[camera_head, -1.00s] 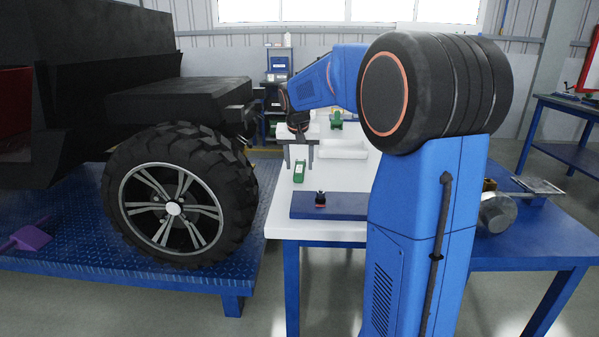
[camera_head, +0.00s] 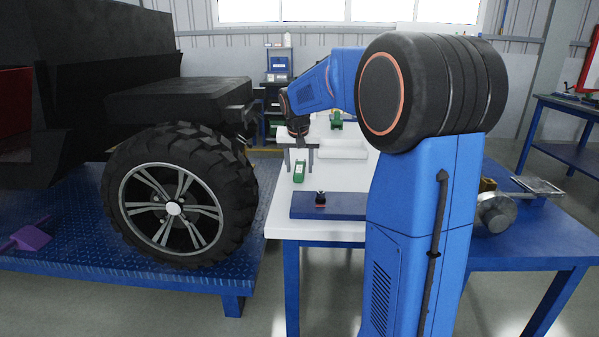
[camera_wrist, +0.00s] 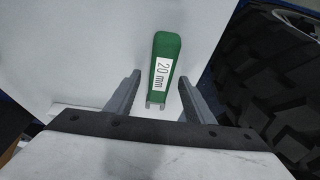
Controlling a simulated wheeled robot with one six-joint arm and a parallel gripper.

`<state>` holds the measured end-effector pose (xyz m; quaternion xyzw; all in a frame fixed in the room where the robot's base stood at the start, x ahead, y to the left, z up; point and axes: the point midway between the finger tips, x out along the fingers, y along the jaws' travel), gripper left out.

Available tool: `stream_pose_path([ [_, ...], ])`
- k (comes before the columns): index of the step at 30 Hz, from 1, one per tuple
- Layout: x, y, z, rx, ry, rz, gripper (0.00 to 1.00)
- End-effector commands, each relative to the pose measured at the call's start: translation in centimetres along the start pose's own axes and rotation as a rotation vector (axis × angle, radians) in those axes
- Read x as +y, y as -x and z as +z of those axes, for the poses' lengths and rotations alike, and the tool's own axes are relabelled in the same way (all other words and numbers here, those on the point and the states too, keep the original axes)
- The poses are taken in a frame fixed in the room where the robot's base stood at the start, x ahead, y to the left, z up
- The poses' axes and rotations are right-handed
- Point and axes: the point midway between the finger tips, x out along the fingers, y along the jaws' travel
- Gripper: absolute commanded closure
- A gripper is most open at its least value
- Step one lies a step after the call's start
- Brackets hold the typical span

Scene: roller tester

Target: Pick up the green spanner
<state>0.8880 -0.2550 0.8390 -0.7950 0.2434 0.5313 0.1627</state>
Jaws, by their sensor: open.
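The green spanner (camera_wrist: 168,52) lies on the white table in the wrist view, with a white "20 mm" label and a grey open end pointing toward my gripper. My gripper (camera_wrist: 158,97) is open, its two grey fingers spread to either side of the spanner's near end, with nothing held. In the head view the green spanner (camera_head: 299,172) shows small on the white table top (camera_head: 283,207), and my gripper (camera_head: 299,158) is above and around it. I cannot tell the exact height between the fingers and the spanner.
A blue mat (camera_head: 345,207) with a small black and red part (camera_head: 320,198) lies nearer on the table. A white tray (camera_head: 342,149) and another green object (camera_head: 336,121) are farther back. A large wheel (camera_head: 180,195) stands left of the table, close to my gripper's side.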

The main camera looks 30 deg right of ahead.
Motion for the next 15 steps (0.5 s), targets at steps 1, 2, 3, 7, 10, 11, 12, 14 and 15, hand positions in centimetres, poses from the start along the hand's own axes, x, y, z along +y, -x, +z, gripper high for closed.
stream_pose_path([
  [1,0.00,0.00,0.00,0.000,0.000,0.000,0.52],
  [2,0.00,0.00,0.00,0.000,0.000,0.000,0.52],
  [3,0.00,0.00,0.00,0.000,0.000,0.000,0.52],
  [7,0.00,0.00,0.00,0.000,0.000,0.000,0.68],
  [10,0.00,0.01,0.00,0.000,0.000,0.000,0.92],
  [11,0.00,0.01,0.00,0.000,0.000,0.000,0.99],
  [12,0.00,0.01,0.00,0.000,0.000,0.000,1.00],
  [14,0.00,0.01,-0.01,0.000,0.000,0.000,1.00],
  [15,-0.01,0.04,-0.02,0.001,0.000,0.000,1.00],
])
